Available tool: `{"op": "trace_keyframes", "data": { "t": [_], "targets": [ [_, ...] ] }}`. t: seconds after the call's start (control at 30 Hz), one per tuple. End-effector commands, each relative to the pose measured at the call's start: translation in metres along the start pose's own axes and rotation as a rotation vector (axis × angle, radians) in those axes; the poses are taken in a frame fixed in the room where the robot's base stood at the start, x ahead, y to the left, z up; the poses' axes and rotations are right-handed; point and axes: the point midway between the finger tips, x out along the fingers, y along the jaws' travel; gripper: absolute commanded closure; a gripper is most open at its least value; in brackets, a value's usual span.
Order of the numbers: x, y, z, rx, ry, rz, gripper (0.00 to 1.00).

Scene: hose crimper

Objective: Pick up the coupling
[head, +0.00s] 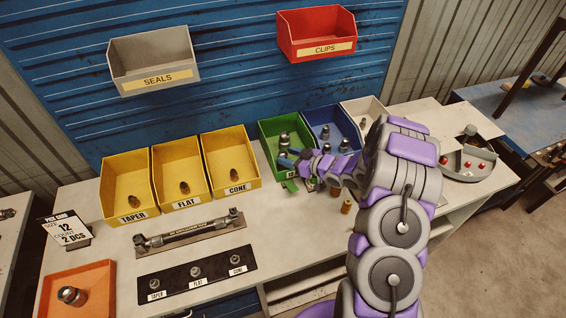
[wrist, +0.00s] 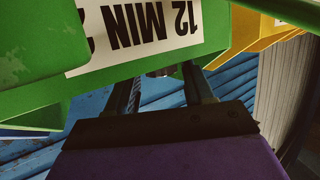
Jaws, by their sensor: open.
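Metal couplings (head: 284,140) stand in the green bin (head: 265,140) at the back of the bench. The bin also fills the top of the wrist view (wrist: 35,95), with an upside-down "12 MIN" label. My gripper (head: 287,159) is at the front of this bin, and its fingers are spread apart in the wrist view (wrist: 162,82). A small part of something dark shows between the fingers below the label; I cannot tell what it is. Nothing is seen held. Another metal coupling (head: 70,294) lies in the orange tray (head: 98,285) at the front left.
A blue bin (head: 352,128) with metal parts and a pale bin (head: 376,105) stand right of the green one. Yellow bins (head: 109,180) stand to its left. A small brass piece (head: 346,207) stands near my arm. A dark labelled strip (head: 215,272) lies in front.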

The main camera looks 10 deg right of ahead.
Motion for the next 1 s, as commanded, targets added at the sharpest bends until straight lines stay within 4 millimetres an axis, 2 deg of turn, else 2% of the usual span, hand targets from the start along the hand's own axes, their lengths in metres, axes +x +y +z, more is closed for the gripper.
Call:
{"op": "trace_keyframes", "data": {
  "t": [0.13, 0.4, 0.9, 1.0],
  "targets": [
    [0.0124, -0.0001, 0.0000, -0.001, 0.000, 0.000, 0.48],
    [0.0140, 0.0003, -0.0007, -0.001, 0.000, 0.001, 0.48],
    [0.0140, 0.0004, -0.0005, -0.001, 0.001, 0.001, 0.95],
    [0.0140, 0.0004, -0.0006, 0.000, 0.001, 0.001, 1.00]
  ]
}}
